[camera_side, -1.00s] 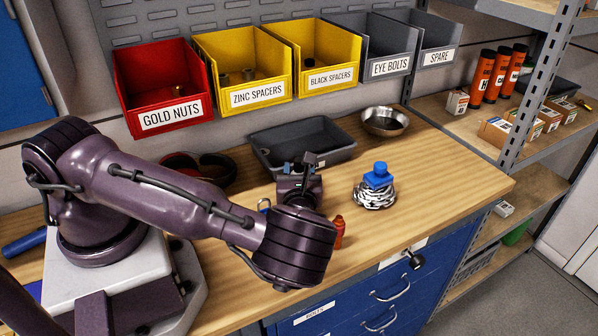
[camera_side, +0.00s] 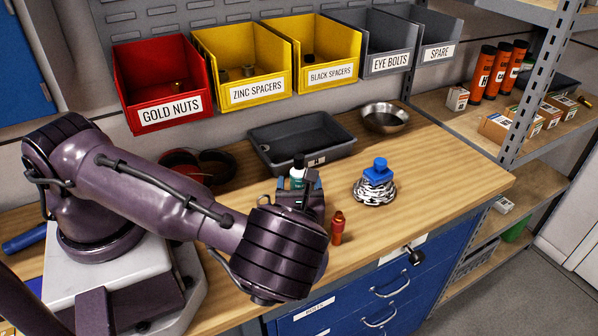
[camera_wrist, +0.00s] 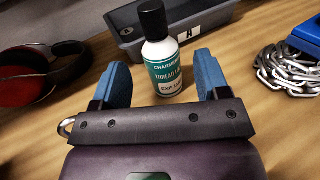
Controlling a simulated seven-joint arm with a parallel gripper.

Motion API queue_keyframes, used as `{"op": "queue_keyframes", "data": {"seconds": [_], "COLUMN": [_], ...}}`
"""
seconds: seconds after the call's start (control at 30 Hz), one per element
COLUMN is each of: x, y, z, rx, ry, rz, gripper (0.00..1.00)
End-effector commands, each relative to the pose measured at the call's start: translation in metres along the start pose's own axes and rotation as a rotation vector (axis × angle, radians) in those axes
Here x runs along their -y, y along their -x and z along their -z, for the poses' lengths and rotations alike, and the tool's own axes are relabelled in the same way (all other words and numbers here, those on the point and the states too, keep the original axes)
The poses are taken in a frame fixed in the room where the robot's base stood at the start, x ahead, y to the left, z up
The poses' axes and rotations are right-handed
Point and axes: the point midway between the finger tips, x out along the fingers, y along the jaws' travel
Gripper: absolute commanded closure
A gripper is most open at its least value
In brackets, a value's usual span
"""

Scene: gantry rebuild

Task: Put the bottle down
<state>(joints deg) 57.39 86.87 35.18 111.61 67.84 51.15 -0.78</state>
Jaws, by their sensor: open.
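The bottle (camera_wrist: 162,55) is white with a teal label and a black cap. In the wrist view it stands upright on the wooden bench between and just beyond the two blue fingers of my gripper (camera_wrist: 163,84), with a gap on each side. In the side view the bottle (camera_side: 298,172) shows its cap and upper part behind my gripper (camera_side: 301,189); its lower part is hidden there. My gripper is open, low over the bench.
A grey tray (camera_side: 262,148) lies behind the bottle. A coiled chain (camera_side: 373,194) with a blue block (camera_side: 379,170) on top sits to the right. A small red-orange bottle (camera_side: 337,230) stands near the front. Red-and-black ear defenders (camera_wrist: 30,72) lie left. A metal bowl (camera_side: 365,116) is at the back.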

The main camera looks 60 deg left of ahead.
Motion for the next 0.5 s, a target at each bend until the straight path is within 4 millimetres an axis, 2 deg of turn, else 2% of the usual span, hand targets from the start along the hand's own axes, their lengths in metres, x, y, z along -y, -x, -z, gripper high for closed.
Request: {"op": "queue_keyframes", "data": {"seconds": [0.03, 0.2, 0.33, 0.5], "x": [0.001, 0.001, 0.000, 0.000], "y": [0.012, 0.041, 0.054, 0.059], "z": [0.000, 0.000, 0.000, -0.001], "rx": [-0.003, -0.002, -0.001, -0.003], "ry": [0.002, 0.001, 0.000, 0.004], "rz": [0.004, 0.002, 0.001, -0.006], "gripper": [0.31, 0.31, 0.31, 0.31]}}
